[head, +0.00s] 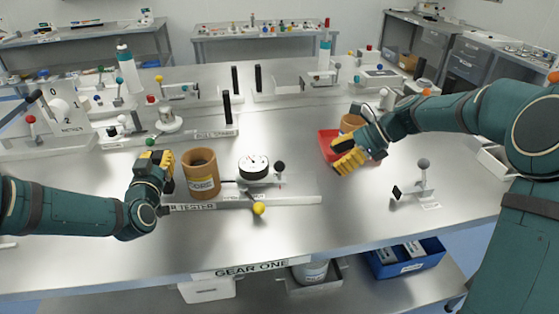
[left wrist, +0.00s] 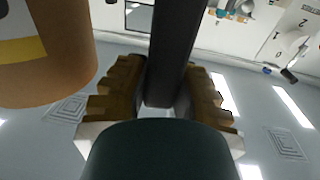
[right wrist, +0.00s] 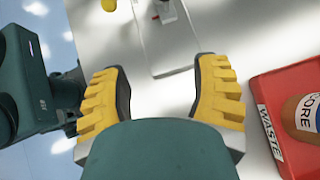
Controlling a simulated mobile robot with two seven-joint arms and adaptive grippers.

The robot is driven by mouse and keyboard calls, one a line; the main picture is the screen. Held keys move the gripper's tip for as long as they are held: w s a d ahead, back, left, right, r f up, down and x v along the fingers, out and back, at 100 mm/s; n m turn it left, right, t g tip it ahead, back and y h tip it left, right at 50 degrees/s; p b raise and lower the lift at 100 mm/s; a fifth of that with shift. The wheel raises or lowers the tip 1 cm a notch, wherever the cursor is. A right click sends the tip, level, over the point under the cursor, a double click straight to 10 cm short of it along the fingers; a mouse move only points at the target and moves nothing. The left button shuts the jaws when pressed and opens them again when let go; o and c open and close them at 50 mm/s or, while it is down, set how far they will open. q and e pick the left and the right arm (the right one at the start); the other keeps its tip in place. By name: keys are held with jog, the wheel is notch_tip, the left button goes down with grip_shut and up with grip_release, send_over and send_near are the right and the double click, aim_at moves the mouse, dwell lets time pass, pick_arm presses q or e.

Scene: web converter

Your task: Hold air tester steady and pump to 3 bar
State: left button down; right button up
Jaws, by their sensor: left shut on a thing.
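The air tester's pale base (head: 290,200) lies near the table's front, its label partly hidden. It carries a brown core (head: 201,175), a round gauge (head: 253,166), a black knob (head: 279,167) and a yellow knob (head: 258,208). My left gripper (head: 163,168) is at the tester's left end, beside the core. In the left wrist view, its fingers (left wrist: 168,85) are shut on a dark upright handle (left wrist: 170,45), with the core (left wrist: 45,60) close by. My right gripper (head: 349,160) is open and empty, above the table right of the tester; it also shows in the right wrist view (right wrist: 162,75).
A red waste tray (right wrist: 265,95) holding another brown core (right wrist: 305,118) is beside my right gripper. A small grey-knobbed fixture (head: 423,165) stands further right. Several fixtures (head: 168,120) line the table's back left. The table's middle (head: 285,125) is clear.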

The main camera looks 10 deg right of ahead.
jog(key=a+r+n+g+h, duration=0.1)
jog(key=a+n+g+h, duration=0.2)
jog(key=a, duration=0.4)
jog(key=n+t+h, duration=0.1)
jog(key=t+h, duration=0.1)
jog(key=h, duration=0.4)
send_near(280, 163)
jog(key=f, duration=0.3)
jog(key=w+f, duration=0.1)
jog(key=f, duration=0.7)
jog(key=shift+w+a, duration=0.15)
jog(key=shift+w, duration=0.25)
jog(key=shift+c, duration=0.2)
grip_shut()
